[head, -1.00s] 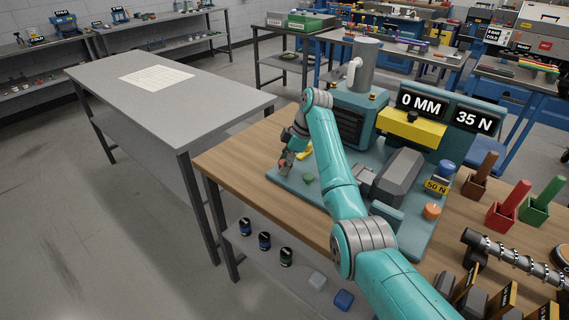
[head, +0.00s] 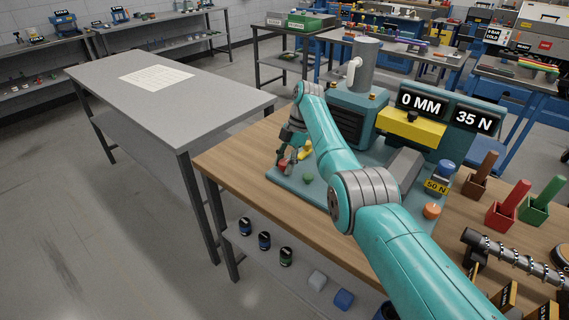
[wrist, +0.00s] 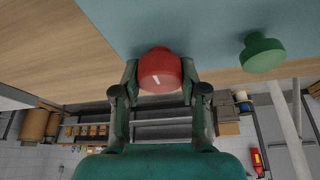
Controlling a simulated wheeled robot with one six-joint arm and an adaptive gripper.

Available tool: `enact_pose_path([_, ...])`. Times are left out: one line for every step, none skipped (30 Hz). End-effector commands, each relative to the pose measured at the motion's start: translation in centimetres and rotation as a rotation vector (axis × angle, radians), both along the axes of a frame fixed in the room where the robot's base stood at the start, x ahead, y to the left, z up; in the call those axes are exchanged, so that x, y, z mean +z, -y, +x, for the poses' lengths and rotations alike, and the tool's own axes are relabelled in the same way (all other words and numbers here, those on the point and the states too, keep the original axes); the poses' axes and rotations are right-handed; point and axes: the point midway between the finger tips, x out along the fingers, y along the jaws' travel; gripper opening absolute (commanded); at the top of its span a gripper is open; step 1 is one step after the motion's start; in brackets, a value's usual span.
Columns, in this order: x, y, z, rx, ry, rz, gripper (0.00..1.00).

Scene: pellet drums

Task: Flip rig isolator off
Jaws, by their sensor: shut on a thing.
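A red knob (wrist: 160,70) with a white line across its face sits on the teal rig base, near its front left edge; I take it to be the rig isolator. My gripper (wrist: 160,82) has one finger on each side of the red knob and is shut on it. In the head view, my gripper (head: 287,163) is at the left corner of the rig, and the red knob (head: 283,165) shows only in part. The white line is slanted slightly in the wrist view.
A green button (wrist: 262,53) stands right of the red knob in the wrist view. The rig (head: 355,118) with its "0 MM" and "35 N" displays stands behind. An orange button (head: 432,211) is at the right. The wooden bench (head: 235,160) is clear at its left end.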

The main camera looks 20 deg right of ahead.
Motion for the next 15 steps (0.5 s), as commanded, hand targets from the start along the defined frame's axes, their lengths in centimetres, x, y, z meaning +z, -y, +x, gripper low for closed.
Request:
enact_pose_path([0.03, 0.04, 0.02, 0.003, 0.001, -0.001, 0.08])
enact_pose_path([0.03, 0.03, 0.01, 0.005, 0.001, -0.001, 0.08])
enact_pose_path([0.02, 0.04, 0.02, 0.006, 0.001, -0.001, 0.08])
enact_pose_path([0.02, 0.04, 0.02, 0.006, 0.001, -0.001, 0.08])
enact_pose_path([0.02, 0.04, 0.02, 0.006, 0.001, -0.001, 0.08])
enact_pose_path([0.02, 0.04, 0.02, 0.007, 0.001, -0.001, 0.08])
enact_pose_path([0.02, 0.04, 0.02, 0.007, 0.001, -0.001, 0.08])
enact_pose_path([0.02, 0.04, 0.02, 0.006, 0.001, -0.001, 0.08])
enact_pose_path([0.02, 0.04, 0.02, 0.006, 0.001, -0.001, 0.08])
enact_pose_path([0.02, 0.04, 0.02, 0.006, 0.001, -0.001, 0.08])
enact_pose_path([0.02, 0.04, 0.02, 0.006, 0.001, -0.001, 0.08])
enact_pose_path([0.02, 0.04, 0.02, 0.006, 0.001, -0.001, 0.08])
enact_pose_path([0.02, 0.04, 0.02, 0.006, 0.001, -0.001, 0.47])
enact_pose_path([0.01, 0.03, 0.01, 0.006, 0.001, -0.001, 0.55])
enact_pose_path([0.01, 0.03, 0.01, 0.006, 0.001, -0.001, 0.65])
